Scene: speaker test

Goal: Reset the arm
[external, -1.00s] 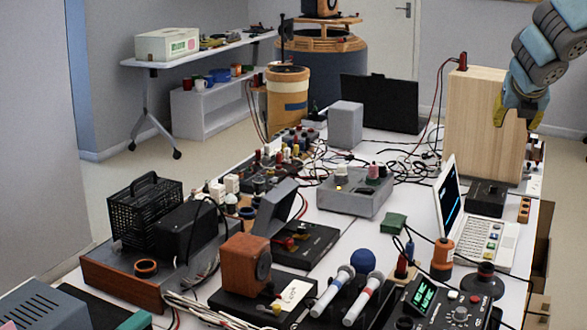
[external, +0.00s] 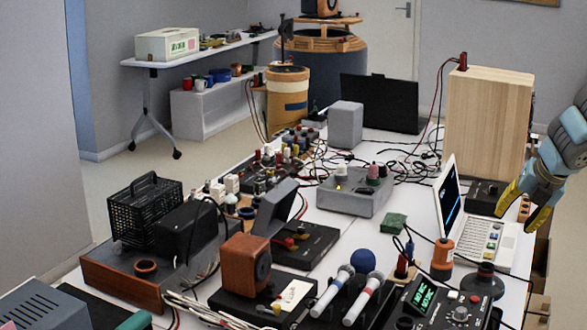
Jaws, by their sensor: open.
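My gripper (external: 517,206) is in the external view at the right, with yellow fingers pointing down and left. It is open, and I see nothing between its fingers. It hangs by the right edge of the white table (external: 345,235), in front of the lower right part of the wooden speaker box (external: 487,120) and to the right of the white laptop (external: 480,225). My blue and grey arm comes in from the right edge of the picture. Whether the fingers touch anything cannot be told.
A black box (external: 482,197) sits just left of my gripper. Microphones (external: 335,290), a wooden cube speaker (external: 246,262), a grey box (external: 345,125) and many cables crowd the table. Floor is free at the left (external: 125,205).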

